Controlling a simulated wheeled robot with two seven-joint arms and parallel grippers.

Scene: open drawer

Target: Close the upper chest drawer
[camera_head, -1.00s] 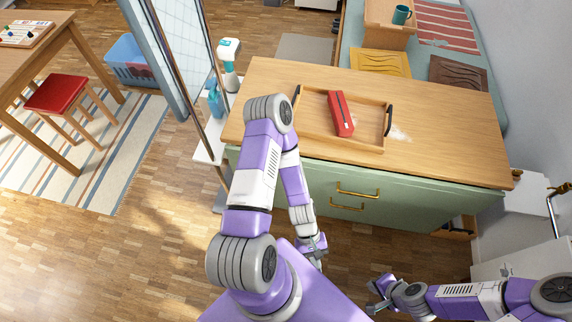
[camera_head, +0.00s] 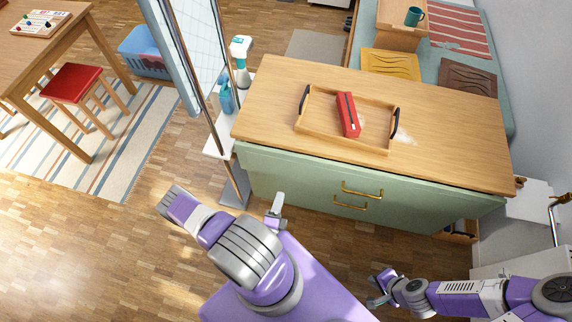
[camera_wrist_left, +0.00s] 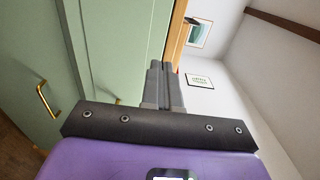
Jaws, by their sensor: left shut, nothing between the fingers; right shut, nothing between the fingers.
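The green chest (camera_head: 300,180) stands in the middle under a wooden top. Its front carries an upper gold handle (camera_head: 362,190) and a lower gold handle (camera_head: 350,206). In the head view no upper drawer interior shows between the top and the front; I cannot tell whether a small gap remains. My left gripper (camera_head: 278,203) shows partly, in front of the chest's left part. In the left wrist view its fingers (camera_wrist_left: 163,68) are together and empty, beside the green front, with one gold handle (camera_wrist_left: 46,99) at left. My right gripper (camera_head: 375,290) is shut, low and away from the chest.
A wooden tray (camera_head: 325,141) with a red case (camera_head: 348,114) stands on the chest's top.

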